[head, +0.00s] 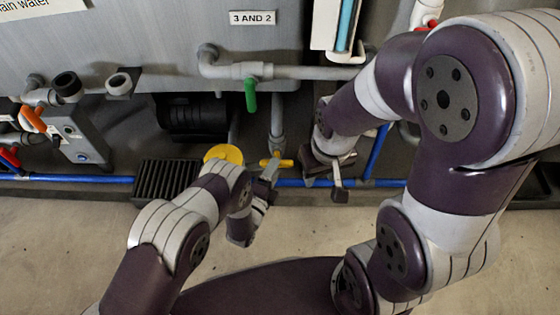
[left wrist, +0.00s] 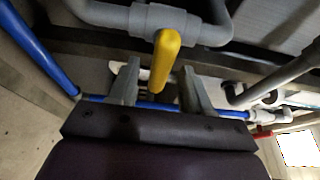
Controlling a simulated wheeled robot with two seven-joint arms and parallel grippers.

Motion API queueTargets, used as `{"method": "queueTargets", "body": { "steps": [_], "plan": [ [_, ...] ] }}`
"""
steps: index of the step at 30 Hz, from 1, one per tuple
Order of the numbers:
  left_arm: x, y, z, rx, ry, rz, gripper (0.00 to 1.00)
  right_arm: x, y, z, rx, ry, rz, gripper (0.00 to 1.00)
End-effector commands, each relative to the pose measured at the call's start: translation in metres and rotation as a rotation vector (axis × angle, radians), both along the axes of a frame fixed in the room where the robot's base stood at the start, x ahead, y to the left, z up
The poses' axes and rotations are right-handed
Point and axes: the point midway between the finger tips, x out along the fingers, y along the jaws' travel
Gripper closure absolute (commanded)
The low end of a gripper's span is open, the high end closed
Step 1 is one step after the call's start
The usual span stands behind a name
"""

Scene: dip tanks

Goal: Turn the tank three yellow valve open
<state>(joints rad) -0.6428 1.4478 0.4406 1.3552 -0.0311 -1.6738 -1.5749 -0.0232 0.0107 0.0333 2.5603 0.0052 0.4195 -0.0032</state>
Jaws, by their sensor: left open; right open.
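The yellow valve (head: 276,162) is a small lever on a grey pipe, low on the tank front under the "3 AND 2" label. My left gripper (head: 267,174) is right at it, partly hidden by its own wrist. In the left wrist view, the yellow valve (left wrist: 166,58) points down between the two open fingers of the left gripper (left wrist: 160,90), with a gap on both sides. My right gripper (head: 337,178) is open and empty, to the right of the valve near the blue pipe.
A green valve handle (head: 250,95) hangs from the grey pipe above. A blue pipe (head: 90,179) runs along the bottom. A black ribbed block (head: 165,180) is at left; orange handles (head: 33,119) lie further left.

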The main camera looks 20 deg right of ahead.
Motion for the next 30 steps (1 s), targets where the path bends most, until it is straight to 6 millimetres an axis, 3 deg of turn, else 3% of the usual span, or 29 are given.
{"method": "queueTargets", "body": {
  "steps": [1, 6, 16, 17, 21, 30],
  "plan": [
    [0.009, -0.007, -0.006, -0.002, -0.003, 0.000, 0.51, 0.000, 0.000, -0.012, 0.000, 0.000, 0.000, 0.57],
    [0.030, -0.024, -0.003, -0.002, -0.001, 0.001, 0.51, 0.000, 0.000, -0.023, 0.000, 0.000, 0.000, 0.57],
    [0.037, -0.029, 0.001, -0.001, 0.002, 0.001, 0.51, 0.000, 0.000, -0.024, 0.000, -0.001, 0.000, 0.57],
    [0.037, -0.029, 0.001, -0.001, 0.002, 0.001, 0.54, 0.000, 0.000, -0.024, 0.000, 0.000, 0.000, 0.57],
    [0.037, -0.029, 0.001, -0.001, 0.002, 0.001, 1.00, 0.000, 0.000, -0.024, 0.000, 0.000, 0.000, 0.57],
    [0.037, -0.029, 0.000, -0.021, 0.008, 0.001, 1.00, 0.000, 0.000, -0.025, 0.000, 0.000, 0.000, 0.57]
  ]
}}
